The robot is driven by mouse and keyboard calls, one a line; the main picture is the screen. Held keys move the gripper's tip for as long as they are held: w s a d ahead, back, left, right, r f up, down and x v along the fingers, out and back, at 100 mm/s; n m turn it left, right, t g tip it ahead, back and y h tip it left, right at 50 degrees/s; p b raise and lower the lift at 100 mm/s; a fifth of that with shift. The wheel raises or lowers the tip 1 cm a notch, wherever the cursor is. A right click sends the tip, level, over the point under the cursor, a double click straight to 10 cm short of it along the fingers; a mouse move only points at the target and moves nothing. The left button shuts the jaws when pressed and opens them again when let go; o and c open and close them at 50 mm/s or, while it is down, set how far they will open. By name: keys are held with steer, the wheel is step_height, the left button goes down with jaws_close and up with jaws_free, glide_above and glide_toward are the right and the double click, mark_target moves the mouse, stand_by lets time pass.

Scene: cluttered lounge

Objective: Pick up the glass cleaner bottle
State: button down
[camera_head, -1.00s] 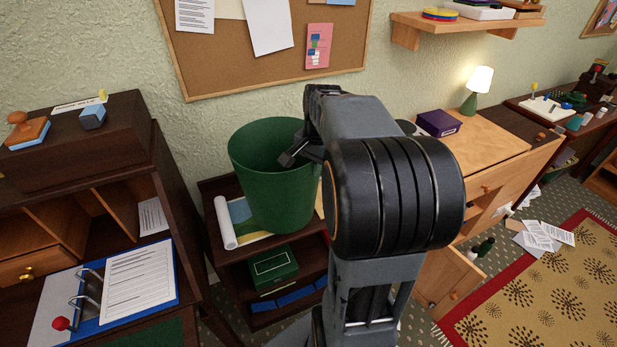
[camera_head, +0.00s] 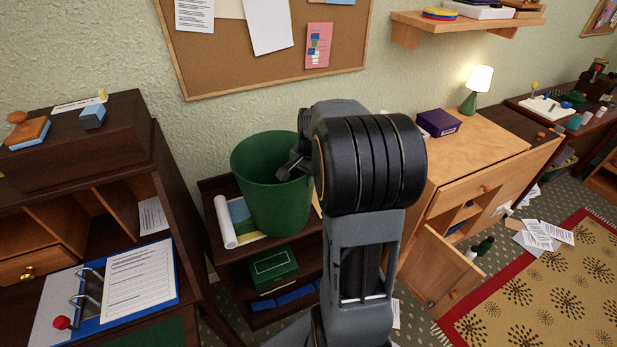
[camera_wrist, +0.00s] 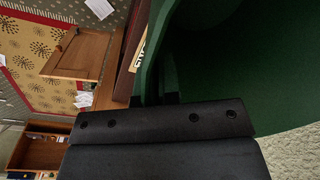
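I cannot make out a bottle that is clearly the glass cleaner in either view. My gripper (camera_wrist: 155,99) is shut on the rim of a green bin (camera_wrist: 225,75). In the head view the bin (camera_head: 270,195) is upright at the small dark shelf unit, and my gripper (camera_head: 285,170) is at its right side, partly hidden by my arm. The inside of the bin is mostly out of sight. Small bottles (camera_head: 484,246) stand low beside the open cabinet door, too small to identify.
The dark shelf unit (camera_head: 213,266) holds a rolled paper (camera_head: 225,222) and a green box (camera_head: 273,267). A wooden desk (camera_head: 480,160) with an open door (camera_head: 440,270) stands right. A dark desk organiser (camera_head: 120,150) stands left. Papers (camera_head: 541,231) lie on the floor.

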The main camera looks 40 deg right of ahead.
steer(key=c, duration=1.7)
jaws_free()
steer(key=shift+f, duration=0.1)
steer(key=o, duration=0.4)
steer(key=shift+c, duration=0.2)
